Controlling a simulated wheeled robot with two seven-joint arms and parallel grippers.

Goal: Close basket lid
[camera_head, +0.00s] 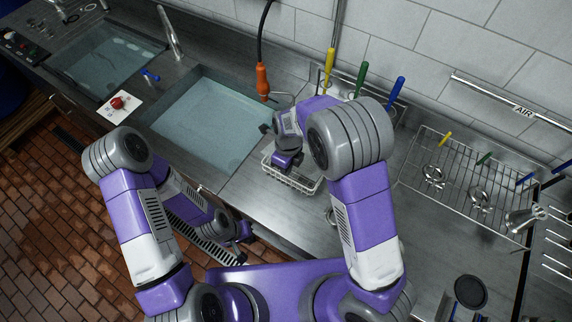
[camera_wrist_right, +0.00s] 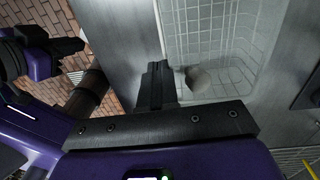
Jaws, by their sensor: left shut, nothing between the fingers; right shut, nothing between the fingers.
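A white wire basket (camera_head: 312,184) stands on the steel counter, right of the water-filled sink. My right gripper (camera_head: 285,160) is over its back left part and hides much of it. In the right wrist view the right gripper (camera_wrist_right: 158,82) is shut and empty beside the basket's pale mesh (camera_wrist_right: 222,35). My left gripper (camera_head: 243,234) is shut and empty, low in front of the counter's edge.
The sink (camera_head: 205,120) lies left of the basket, with an orange-handled hose (camera_head: 262,80) behind it. A wire rack (camera_head: 455,180) with several metal parts stands to the right. Colored handles (camera_head: 361,80) rise at the wall. A red button (camera_head: 117,103) sits between the two sinks.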

